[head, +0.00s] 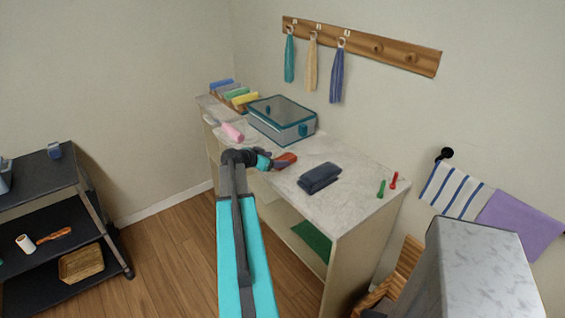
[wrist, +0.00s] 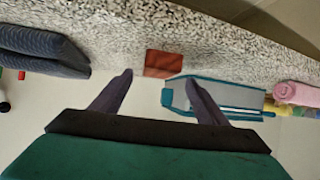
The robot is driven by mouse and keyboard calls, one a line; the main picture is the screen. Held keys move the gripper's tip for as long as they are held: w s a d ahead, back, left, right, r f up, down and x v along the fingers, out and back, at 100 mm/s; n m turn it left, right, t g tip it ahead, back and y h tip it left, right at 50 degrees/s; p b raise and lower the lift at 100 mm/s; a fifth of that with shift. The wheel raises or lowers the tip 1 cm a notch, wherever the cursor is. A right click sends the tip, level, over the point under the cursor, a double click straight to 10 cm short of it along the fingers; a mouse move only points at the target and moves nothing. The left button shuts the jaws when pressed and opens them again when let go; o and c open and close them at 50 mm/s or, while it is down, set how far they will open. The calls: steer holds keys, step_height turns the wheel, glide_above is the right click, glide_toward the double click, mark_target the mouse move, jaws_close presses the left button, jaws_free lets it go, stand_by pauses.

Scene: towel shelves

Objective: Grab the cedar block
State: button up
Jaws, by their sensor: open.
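My gripper (head: 275,164) is open and empty, at the near left side of the block in the head view. In the wrist view its two dark fingers (wrist: 160,80) are spread apart, with the block outside them. I cannot tell whether a finger touches it.
A dark folded towel (head: 319,177) lies right of the block. A teal-edged clear case (head: 283,120) stands behind, and a pink roll (head: 232,131) lies to the left. Red (head: 394,180) and green (head: 381,188) pegs stand at the right. Counter between towel and pegs is clear.

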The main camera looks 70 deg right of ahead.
mark_target(283, 159)
steer(key=shift+p+x, duration=0.85)
steer(key=shift+x, duration=1.05)
steer(key=shift+s, duration=0.1)
steer(key=c, duration=1.2)
steer(key=shift+r, duration=0.1)
steer(key=shift+r+b, duration=1.65)
steer(key=shift+r, duration=3.3)
